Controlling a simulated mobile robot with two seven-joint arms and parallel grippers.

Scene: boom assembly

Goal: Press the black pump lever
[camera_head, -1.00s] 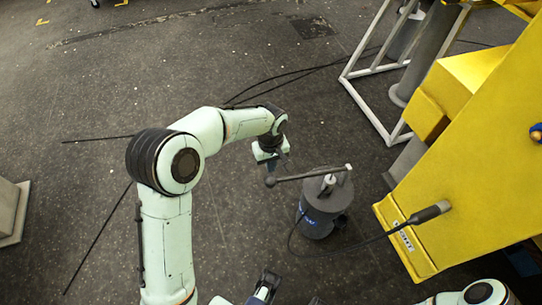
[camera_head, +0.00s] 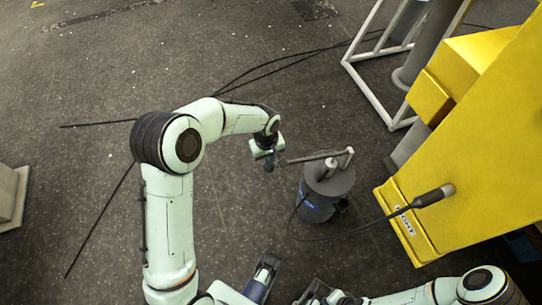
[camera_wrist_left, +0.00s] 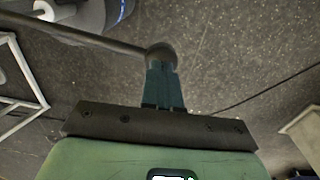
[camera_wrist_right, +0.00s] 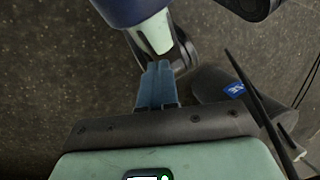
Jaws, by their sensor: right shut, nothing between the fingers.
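The dark cylindrical pump (camera_head: 325,197) stands on the floor near the middle of the head view, with its lever (camera_head: 310,157) reaching left from the top. The lever's rounded end shows in the left wrist view (camera_wrist_left: 161,54). My left gripper (camera_head: 268,158) is over that end, fingers pointing down. In the left wrist view its fingers (camera_wrist_left: 164,68) look closed together, tips at the round end; whether they touch it I cannot tell. My right gripper (camera_wrist_right: 158,68) is shut and empty, low in front. The lever's far end shows partly at the left wrist view's upper left.
A yellow machine boom (camera_head: 470,160) stands right of the pump, with a black hose (camera_head: 375,228) running between them. A white frame (camera_head: 372,93) is behind. Cables (camera_head: 245,82) lie on the floor. A grey block (camera_head: 10,195) is far left.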

